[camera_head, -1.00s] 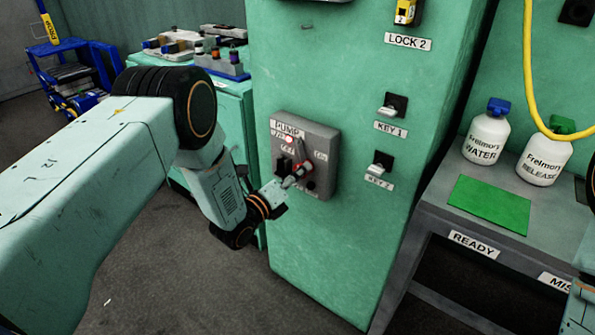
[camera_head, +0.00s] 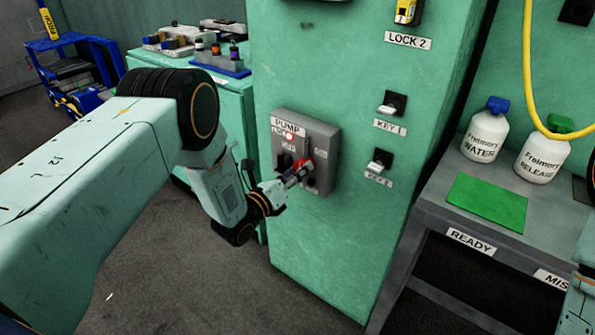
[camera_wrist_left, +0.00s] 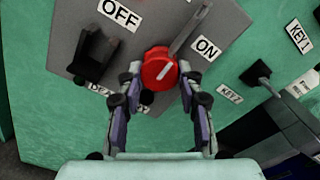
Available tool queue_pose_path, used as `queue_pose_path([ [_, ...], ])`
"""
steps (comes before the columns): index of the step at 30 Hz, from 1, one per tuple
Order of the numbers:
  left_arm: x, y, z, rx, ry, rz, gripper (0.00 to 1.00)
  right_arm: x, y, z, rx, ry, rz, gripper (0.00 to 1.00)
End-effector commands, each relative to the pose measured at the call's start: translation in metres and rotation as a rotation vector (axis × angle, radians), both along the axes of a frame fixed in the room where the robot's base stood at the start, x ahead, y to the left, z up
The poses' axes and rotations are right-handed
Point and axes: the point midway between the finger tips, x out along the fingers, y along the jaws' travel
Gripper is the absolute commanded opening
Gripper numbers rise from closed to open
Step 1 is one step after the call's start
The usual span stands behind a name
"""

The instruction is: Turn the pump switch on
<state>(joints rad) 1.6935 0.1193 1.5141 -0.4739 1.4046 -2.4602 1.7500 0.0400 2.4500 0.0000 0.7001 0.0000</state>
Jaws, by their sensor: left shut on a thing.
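The grey pump panel (camera_head: 324,147) with a "PUMP" label is on the front of the green cabinet. Its red round knob (camera_wrist_left: 157,72) sits between the "OFF" label (camera_wrist_left: 119,13) and the "ON" label (camera_wrist_left: 206,48) in the left wrist view. The knob's white line points up and to the right, between the two labels. My left gripper (camera_wrist_left: 158,80) is shut on the knob, one finger on each side. In the head view the gripper partly covers the red knob (camera_head: 303,164). My right gripper is out of view.
A black lever (camera_wrist_left: 95,52) stands out left of the knob, and a grey bar (camera_wrist_left: 188,32) lies close on its right. Key 1 (camera_head: 392,104) and Key 2 (camera_head: 379,162) switches are right of the panel. A grey bench (camera_head: 432,205) with two bottles stands further right.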

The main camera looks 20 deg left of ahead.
Motion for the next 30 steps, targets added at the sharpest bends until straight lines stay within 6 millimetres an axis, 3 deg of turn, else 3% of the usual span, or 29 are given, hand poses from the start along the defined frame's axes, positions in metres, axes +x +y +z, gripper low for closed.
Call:
queue_pose_path([
  [3,0.001,0.000,0.002,0.003,-0.006,0.001,0.00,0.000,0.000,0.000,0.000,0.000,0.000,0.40],
  [4,0.001,0.000,0.002,0.002,-0.006,0.001,0.39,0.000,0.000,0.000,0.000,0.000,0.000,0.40],
  [11,0.001,0.000,0.001,0.001,-0.003,0.000,0.58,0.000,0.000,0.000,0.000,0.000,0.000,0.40],
  [23,-0.005,0.003,0.000,-0.001,0.001,0.002,0.59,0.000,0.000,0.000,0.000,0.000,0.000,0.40],
  [30,-0.042,0.017,-0.001,-0.001,0.003,0.004,0.59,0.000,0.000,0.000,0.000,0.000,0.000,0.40],
])
